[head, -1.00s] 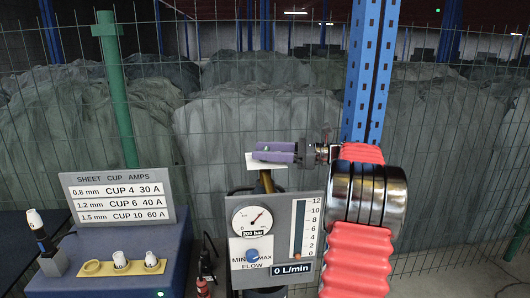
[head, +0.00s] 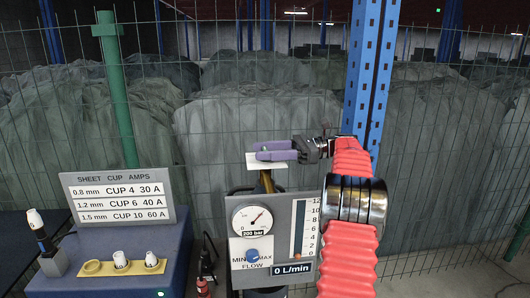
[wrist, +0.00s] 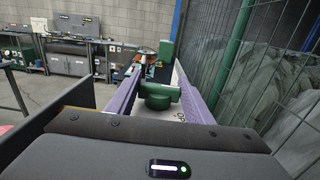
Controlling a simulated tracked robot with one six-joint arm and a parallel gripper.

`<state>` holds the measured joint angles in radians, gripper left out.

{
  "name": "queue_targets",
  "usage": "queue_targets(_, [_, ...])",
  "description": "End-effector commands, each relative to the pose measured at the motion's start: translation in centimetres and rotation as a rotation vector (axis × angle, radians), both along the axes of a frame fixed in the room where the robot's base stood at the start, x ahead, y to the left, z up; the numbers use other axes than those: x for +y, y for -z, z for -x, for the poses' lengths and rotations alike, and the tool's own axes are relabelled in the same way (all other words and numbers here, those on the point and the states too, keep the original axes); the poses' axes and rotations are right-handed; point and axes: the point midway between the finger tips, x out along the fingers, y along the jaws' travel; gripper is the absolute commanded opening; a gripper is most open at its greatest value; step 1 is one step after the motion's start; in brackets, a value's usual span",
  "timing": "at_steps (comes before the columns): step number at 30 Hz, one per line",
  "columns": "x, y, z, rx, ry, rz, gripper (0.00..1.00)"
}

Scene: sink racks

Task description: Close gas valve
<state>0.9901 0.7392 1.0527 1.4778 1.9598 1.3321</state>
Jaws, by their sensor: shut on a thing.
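The gas valve has a green handle (wrist: 160,92), which stands between my gripper's two purple fingers in the wrist view. In the head view a sliver of green handle (head: 263,156) shows under the fingers, above a white plate (head: 279,159). My gripper (head: 258,151) is shut on this handle at the top of the gas column, reaching in from the right. The fingers hide much of the handle in the head view. The pressure gauge (head: 252,219) has its needle raised, and the flow display (head: 292,270) reads 0 L/min.
A flow knob (head: 252,256) sits below the gauge. To the left, a blue bench (head: 105,262) carries a torch (head: 42,235), a yellow cup holder (head: 93,268) and an amps sign (head: 118,198). A wire fence (head: 220,90) and blue post (head: 368,70) stand behind.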

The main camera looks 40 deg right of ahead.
Motion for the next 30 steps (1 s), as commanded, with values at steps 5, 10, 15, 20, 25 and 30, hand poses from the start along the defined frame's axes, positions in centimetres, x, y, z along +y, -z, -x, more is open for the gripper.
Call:
queue_targets(5, [0.0,-0.1,-0.1,-0.003,0.003,-0.001,0.49])
queue_targets(10, [0.0,-0.1,-0.1,-0.002,0.003,0.0,0.61])
queue_targets(15, [0.0,-0.1,0.0,-0.001,0.003,0.0,0.66])
queue_targets(20, [0.0,-0.1,0.0,-0.001,0.003,0.0,0.66])
queue_targets(25, [0.0,-1.0,0.0,-0.003,0.003,0.001,0.66])
queue_targets(30, [0.0,-3.2,-0.1,-0.004,0.003,0.003,0.66])
